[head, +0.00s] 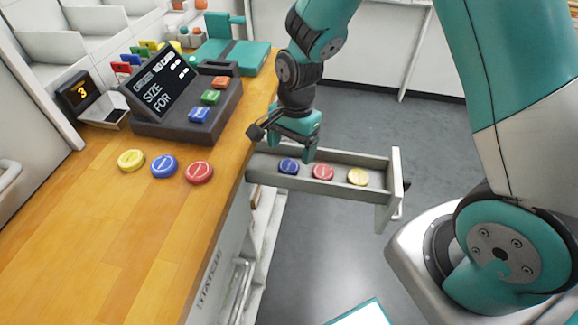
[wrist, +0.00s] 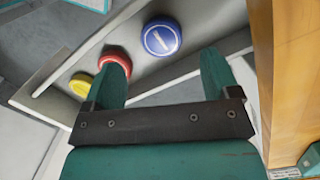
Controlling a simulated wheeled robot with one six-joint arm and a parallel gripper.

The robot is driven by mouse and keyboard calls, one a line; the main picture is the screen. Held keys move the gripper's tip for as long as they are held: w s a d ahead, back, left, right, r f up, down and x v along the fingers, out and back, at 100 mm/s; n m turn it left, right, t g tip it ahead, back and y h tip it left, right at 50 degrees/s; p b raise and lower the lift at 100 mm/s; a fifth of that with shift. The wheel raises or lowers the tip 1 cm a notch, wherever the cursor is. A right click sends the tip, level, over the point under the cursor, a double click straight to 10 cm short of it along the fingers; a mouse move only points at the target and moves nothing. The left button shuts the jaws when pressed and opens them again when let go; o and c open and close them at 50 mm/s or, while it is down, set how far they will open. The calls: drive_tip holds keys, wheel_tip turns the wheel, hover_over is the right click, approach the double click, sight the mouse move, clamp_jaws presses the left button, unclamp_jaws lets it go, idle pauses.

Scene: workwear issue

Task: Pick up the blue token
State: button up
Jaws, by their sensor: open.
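A round blue token (head: 289,166) with a pale mark lies in the open drawer (head: 340,189), at the end nearest the counter. In the wrist view the blue token (wrist: 161,38) lies beyond and between the fingertips, apart from them. My gripper (head: 283,143) is open and empty above that end of the drawer. In the wrist view my gripper (wrist: 164,62) has its left finger overlapping the red token (wrist: 115,60). A second blue token (head: 164,166) lies on the wooden counter, between a yellow token (head: 131,160) and a red token (head: 200,172).
The drawer also holds a red token (head: 323,172) and a yellow token (head: 358,177). The wooden counter (head: 110,240) edge stands close beside the drawer. A dark console (head: 185,112) with coloured buttons sits on the counter. The counter's front is clear.

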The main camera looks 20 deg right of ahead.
sight(289, 165)
drive_tip(key=f, duration=0.5)
drive_tip(key=shift+a, duration=0.3)
drive_tip(key=c, duration=1)
